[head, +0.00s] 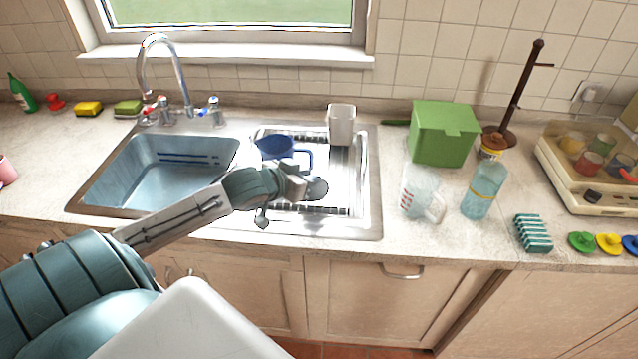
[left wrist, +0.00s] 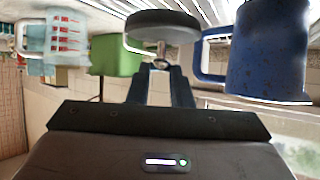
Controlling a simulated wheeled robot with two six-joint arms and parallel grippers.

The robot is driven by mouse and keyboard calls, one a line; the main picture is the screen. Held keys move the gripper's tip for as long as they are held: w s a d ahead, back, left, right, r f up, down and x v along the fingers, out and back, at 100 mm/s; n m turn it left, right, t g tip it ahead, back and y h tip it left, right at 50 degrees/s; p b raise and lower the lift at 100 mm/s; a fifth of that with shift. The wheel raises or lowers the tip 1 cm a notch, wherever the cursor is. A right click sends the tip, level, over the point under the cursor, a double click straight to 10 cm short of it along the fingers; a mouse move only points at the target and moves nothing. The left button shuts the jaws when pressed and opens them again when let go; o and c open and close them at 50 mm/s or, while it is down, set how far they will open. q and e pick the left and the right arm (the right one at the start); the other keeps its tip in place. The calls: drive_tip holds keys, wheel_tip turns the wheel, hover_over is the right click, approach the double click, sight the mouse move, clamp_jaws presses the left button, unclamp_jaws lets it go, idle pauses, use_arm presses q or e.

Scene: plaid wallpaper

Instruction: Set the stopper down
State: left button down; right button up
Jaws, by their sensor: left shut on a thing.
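My left gripper (head: 301,189) reaches over the front of the drainboard (head: 365,205), right of the sink basin. It is shut on the stopper, a dark grey round disc (head: 317,188). In the left wrist view the stopper (left wrist: 162,27) shows large beyond the fingertips (left wrist: 160,75), which close on a small ring at its near side. In the head view, the stopper appears over the drainboard; I cannot tell whether it touches anything below. My right gripper is not in view.
A blue mug (head: 275,147) is close behind the gripper, and also shows in the left wrist view (left wrist: 268,50). A white holder (head: 341,126) stands behind. A green box (head: 440,138), measuring jug (head: 420,188) and bottle (head: 483,192) stand right. The basin (head: 155,175) is empty.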

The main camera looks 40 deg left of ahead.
sight(324, 180)
use_arm(q)
drive_tip(key=shift+w+d+f+p, duration=0.1)
drive_tip(key=shift+w+d+p, duration=0.1)
drive_tip(key=shift+w, duration=0.8)
drive_tip(key=shift+w+d+f+p, duration=0.1)
drive_tip(key=shift+w+d, duration=0.1)
drive_tip(key=shift+w, duration=0.75)
wheel_tip(324, 180, down, 3)
drive_tip(key=shift+r+p, duration=0.2)
drive_tip(key=shift+p, duration=0.35)
drive_tip(key=shift+f, duration=0.4)
drive_tip(key=c, duration=1.3)
unclamp_jaws()
drive_tip(key=shift+f, duration=0.15)
